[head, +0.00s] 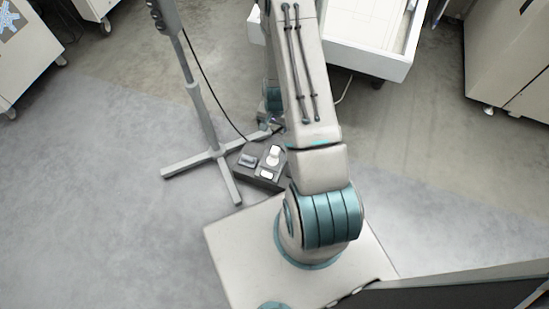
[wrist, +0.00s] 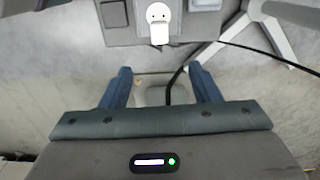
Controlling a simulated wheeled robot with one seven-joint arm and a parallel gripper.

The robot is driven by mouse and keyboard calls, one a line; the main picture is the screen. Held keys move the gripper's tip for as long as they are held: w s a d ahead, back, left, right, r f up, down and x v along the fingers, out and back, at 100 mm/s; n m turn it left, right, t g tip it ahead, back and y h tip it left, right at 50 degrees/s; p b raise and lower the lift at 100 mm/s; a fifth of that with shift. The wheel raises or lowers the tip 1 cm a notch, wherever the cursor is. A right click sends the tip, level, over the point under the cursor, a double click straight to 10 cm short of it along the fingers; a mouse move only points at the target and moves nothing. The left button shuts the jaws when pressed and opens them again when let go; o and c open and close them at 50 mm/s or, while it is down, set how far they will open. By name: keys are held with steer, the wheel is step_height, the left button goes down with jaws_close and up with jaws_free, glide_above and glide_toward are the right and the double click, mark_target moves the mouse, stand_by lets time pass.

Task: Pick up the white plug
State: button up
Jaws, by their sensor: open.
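The white plug (head: 273,153) stands on a dark grey box (head: 248,175) on the floor, left of my arm in the head view. In the wrist view the white plug (wrist: 158,24) is at the top centre, on the grey box (wrist: 118,36), with two dark dots on its round face. My gripper (wrist: 165,74) shows in the wrist view with its two blue fingers apart and nothing between them. The plug lies beyond the fingertips, clear of them. In the head view my arm hides most of the gripper.
A stand (head: 217,140) with crossed feet is beside the box, and a black cable (head: 208,83) runs down to the box. A white drawer or cart (head: 350,42) is at the back. Cabinets stand at the upper left and right. Open floor (head: 110,225) lies to the left.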

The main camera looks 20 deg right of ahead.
steer(key=b, duration=0.3)
glide_above(275, 150)
steer(key=f, duration=1.1)
steer(key=shift+s+d, duration=0.2)
steer(key=shift+s, duration=0.1)
steer(key=shift+w+a+f+b, duration=0.15)
steer(key=shift+f+b, duration=0.75)
steer(key=shift+f, duration=0.7)
steer(key=shift+w+a+f+b, duration=0.15)
steer(key=shift+f+b, duration=0.7)
steer(key=shift+f, duration=0.7)
steer(key=shift+d+r, duration=0.1)
steer(key=c, duration=1.1)
steer(key=shift+r+p, duration=0.35)
steer(key=shift+r, duration=0.1)
step_height(275, 150, up, 4)
steer(key=shift+p, duration=1.05)
steer(key=d+r+p, duration=0.1)
steer(key=d+r, duration=0.1)
steer(key=d, duration=0.2)
steer(key=d+r+p, duration=0.1)
steer(key=d+r, duration=0.1)
steer(key=d, duration=0.1)
steer(key=d+r+p, duration=0.1)
steer(key=d+r, duration=0.1)
steer(key=d, duration=0.2)
steer(key=shift+s+d+r, duration=0.1)
steer(key=shift+s+d, duration=0.25)
steer(key=shift+s, duration=0.05)
